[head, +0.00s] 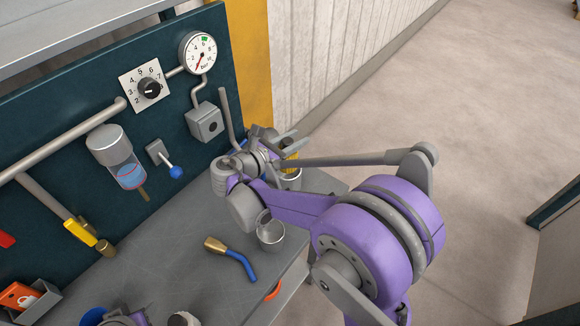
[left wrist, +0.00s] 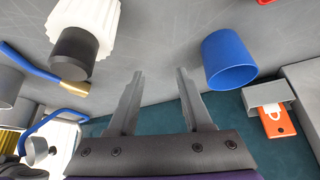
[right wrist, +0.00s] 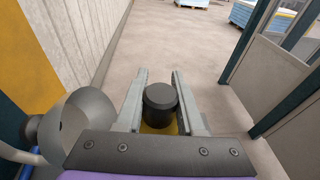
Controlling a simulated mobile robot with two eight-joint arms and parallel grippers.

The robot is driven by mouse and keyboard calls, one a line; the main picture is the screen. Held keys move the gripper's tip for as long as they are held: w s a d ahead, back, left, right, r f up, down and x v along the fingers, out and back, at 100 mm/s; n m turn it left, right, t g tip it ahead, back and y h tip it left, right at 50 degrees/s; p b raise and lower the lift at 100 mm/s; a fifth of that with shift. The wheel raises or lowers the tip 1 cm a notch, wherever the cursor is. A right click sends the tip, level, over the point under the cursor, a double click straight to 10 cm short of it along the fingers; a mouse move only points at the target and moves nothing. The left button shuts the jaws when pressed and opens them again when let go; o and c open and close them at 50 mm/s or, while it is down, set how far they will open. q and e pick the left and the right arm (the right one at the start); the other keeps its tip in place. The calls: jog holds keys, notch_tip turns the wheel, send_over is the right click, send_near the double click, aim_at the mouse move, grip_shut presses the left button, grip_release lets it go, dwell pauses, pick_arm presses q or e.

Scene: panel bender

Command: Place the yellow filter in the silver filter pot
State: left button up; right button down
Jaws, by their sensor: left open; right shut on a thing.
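The yellow filter (head: 291,156) is held by my right gripper (head: 285,142) at the far right end of the bench. In the right wrist view its black cap (right wrist: 160,98) sits between the fingers, with yellow below. A silver pot (head: 291,181) shows just below the filter, partly hidden by my arm; I cannot tell whether the filter's lower end is inside it. Another silver pot (head: 270,234) stands nearer on the bench. My left gripper (left wrist: 158,74) is open and empty, between a white pleated filter (left wrist: 108,18) and a blue cup (left wrist: 228,62).
A blue-handled brass-tipped tool (head: 236,259) lies on the bench. The teal panel (head: 70,110) behind carries a gauge (head: 198,53), a dial (head: 149,88), a clear bowl (head: 125,165) and pipes. A red padlock item (head: 20,296) is at lower left. The bench middle is mostly clear.

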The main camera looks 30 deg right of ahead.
aim_at(295, 160)
jog(key=shift+s+f, duration=0.15)
jog(key=shift+f, duration=3.9)
jog(key=shift+f+b, duration=0.2)
jog(key=shift+b, duration=0.15)
jog(key=c, duration=0.8)
grip_release()
jog(key=shift+r, duration=0.1)
